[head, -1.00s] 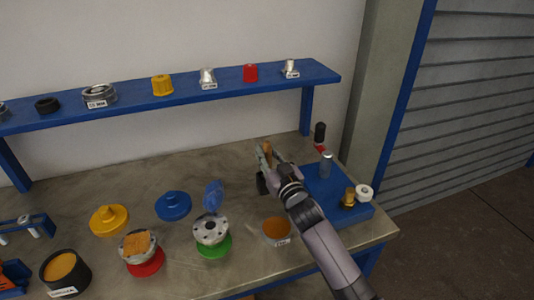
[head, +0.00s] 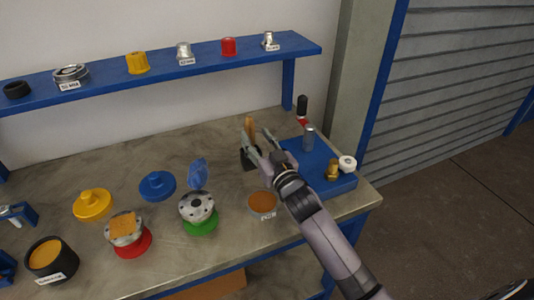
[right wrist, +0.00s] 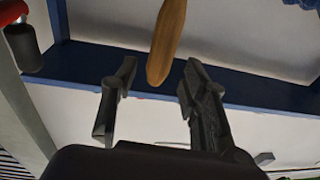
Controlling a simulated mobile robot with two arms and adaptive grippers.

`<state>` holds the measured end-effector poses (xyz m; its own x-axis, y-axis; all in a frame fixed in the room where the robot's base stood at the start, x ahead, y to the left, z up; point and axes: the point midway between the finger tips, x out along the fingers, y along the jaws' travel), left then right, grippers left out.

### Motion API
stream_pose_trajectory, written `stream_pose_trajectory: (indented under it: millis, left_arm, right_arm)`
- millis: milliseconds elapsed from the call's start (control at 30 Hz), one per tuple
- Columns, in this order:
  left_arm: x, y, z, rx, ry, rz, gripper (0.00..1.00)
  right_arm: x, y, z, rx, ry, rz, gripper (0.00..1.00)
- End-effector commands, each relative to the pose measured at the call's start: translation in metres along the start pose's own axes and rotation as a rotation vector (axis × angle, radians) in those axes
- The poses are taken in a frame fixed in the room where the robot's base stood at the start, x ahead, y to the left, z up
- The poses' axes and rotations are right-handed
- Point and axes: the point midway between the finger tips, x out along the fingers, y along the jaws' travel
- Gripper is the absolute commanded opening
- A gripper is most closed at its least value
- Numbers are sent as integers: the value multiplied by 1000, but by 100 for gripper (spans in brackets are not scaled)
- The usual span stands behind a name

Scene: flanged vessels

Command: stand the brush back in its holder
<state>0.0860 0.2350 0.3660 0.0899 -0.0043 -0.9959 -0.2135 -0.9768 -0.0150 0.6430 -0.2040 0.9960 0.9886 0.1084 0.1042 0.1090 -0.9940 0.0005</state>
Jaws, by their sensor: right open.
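The brush's wooden handle (head: 250,130) stands up beside the fingers of my right gripper (head: 255,147), toward the back of the bench. In the right wrist view the handle (right wrist: 167,42) is beyond the open fingertips (right wrist: 157,80), roughly in line with the gap. The fingers do not close on it. A dark shape at the gripper hides the handle's lower part; I cannot tell whether it is a finger or the holder. The bristles are not visible. My left gripper is not in view.
A blue base (head: 325,178) with a grey post, brass fitting and white roll is to the right. A brown-filled pot (head: 262,204), flanged vessels (head: 197,207), and blue (head: 157,185) and yellow (head: 93,204) lids stand in front and left. A shelf (head: 210,64) runs behind.

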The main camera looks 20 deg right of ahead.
Motion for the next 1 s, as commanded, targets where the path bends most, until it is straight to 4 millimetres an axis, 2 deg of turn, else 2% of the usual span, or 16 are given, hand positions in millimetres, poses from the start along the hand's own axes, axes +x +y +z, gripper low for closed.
stream_pose_trajectory:
  millis: [33, 200, 400, 1000]
  left_arm:
    - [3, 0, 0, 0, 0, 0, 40]
    - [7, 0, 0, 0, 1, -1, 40]
    - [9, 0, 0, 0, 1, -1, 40]
    - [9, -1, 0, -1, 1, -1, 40]
  right_arm:
    - [-13, 0, 2, 0, -2, 0, 41]
    - [-46, 0, 2, -2, -1, 0, 41]
    - [-67, 0, 0, -1, 1, 0, 41]
    - [-70, 0, 0, -1, 1, 0, 41]
